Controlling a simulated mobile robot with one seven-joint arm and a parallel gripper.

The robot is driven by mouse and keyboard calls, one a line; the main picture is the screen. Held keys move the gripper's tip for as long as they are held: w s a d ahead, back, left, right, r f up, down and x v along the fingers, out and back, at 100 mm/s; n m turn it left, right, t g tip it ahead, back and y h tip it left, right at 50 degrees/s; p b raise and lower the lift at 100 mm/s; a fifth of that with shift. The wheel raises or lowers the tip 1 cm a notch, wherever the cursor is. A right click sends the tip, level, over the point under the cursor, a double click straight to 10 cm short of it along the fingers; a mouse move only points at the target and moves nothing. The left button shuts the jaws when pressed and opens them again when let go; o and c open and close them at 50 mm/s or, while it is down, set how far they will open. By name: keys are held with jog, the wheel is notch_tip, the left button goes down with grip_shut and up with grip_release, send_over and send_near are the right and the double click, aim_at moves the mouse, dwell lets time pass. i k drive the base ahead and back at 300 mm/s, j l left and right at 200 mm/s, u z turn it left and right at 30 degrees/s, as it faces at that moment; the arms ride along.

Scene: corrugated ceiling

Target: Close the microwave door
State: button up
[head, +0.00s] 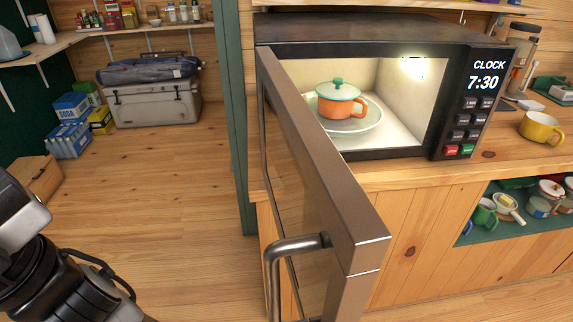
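The microwave (370,42) sits on a wooden counter, its inside lit and its clock reading 7:30. Its door (330,185) stands wide open, hinged at the left and swung out toward me. A curved metal handle (272,268) is on the door's outer face near its free end. Inside, an orange lidded pot (341,104) with a teal lid stands on a round plate (362,124). Part of my dark arm shows at the lower left, apart from the door. My gripper's fingers are not in view.
The wooden floor (170,190) left of the door is clear. A yellow mug (540,130) stands on the counter at right. A green-lined shelf (510,225) below holds mugs and pots. A cooler (152,103) and several boxes stand at the back left.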

aim_at(334, 244)
jog(key=j+z, duration=0.15)
jog(key=j, duration=0.35)
jog(key=k+j+z, duration=0.15)
jog(key=k+j, duration=0.6)
jog(key=k, duration=0.15)
